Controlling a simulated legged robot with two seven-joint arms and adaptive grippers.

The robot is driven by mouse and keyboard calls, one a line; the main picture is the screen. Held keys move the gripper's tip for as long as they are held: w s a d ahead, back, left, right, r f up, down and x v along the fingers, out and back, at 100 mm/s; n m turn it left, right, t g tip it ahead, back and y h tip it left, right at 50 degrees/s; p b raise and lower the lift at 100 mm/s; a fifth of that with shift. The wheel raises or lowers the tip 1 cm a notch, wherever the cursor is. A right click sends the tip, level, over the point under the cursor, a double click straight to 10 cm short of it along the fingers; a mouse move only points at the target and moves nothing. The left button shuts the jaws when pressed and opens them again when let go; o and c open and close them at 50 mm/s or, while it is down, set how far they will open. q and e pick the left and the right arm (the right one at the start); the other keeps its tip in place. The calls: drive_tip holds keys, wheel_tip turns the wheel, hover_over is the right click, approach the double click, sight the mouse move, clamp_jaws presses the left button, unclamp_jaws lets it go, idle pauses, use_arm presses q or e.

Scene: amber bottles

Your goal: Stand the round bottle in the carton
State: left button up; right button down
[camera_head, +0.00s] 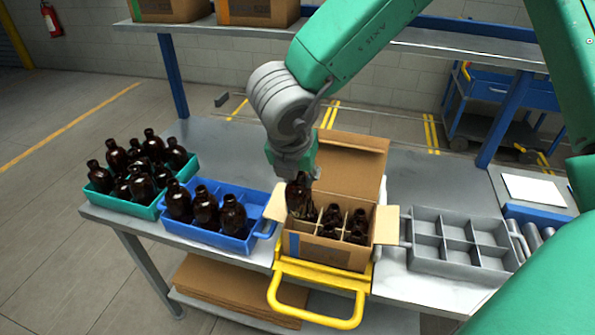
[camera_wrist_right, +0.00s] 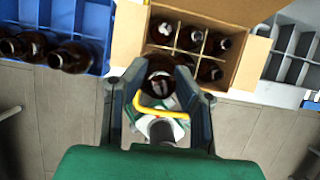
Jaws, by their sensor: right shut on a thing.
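My right gripper (camera_head: 293,172) points down over the left part of the open carton (camera_head: 302,248). In the right wrist view the held bottle (camera_wrist_right: 159,84) sits between the fingers (camera_wrist_right: 160,78), beside the carton's wall (camera_wrist_right: 128,45). The carton has dividers and several amber bottles (camera_head: 331,217) in its compartments. I cannot tell how far the held bottle's base is below the rim. My left gripper is not in view.
A blue crate (camera_head: 208,238) with amber bottles and a green tray (camera_head: 150,208) of bottles stand left. An empty grey divided tray (camera_head: 455,262) is right. The carton's flaps (camera_head: 345,162) are open; a yellow frame (camera_head: 315,318) sits at its front. A shelf (camera_head: 420,45) crosses behind.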

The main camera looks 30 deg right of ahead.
drive_tip(key=f+b, duration=0.1)
drive_tip(key=d+f+b, duration=0.1)
drive_tip(key=f, duration=0.1)
drive_tip(key=f+b, duration=0.2)
drive_tip(key=shift+d+f, duration=0.2)
drive_tip(key=shift+d, duration=0.1)
drive_tip(key=f+b, duration=0.1)
drive_tip(key=a+f+b, duration=0.1)
drive_tip(key=f, duration=0.1)
drive_tip(key=shift+b, duration=0.3)
drive_tip(key=shift+f+b, duration=0.7)
drive_tip(key=shift+f, duration=0.15)
drive_tip(key=shift+d+f+b, duration=0.4)
drive_tip(key=shift+f+b, duration=0.15)
drive_tip(key=shift+f, duration=0.25)
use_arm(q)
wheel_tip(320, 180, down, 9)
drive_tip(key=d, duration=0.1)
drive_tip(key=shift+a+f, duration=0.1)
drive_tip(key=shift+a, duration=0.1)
use_arm(e)
drive_tip(key=shift+a+r, duration=0.1)
drive_tip(key=shift+a, duration=0.25)
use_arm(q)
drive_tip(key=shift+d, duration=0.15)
use_arm(e)
drive_tip(key=shift+d+f, duration=0.2)
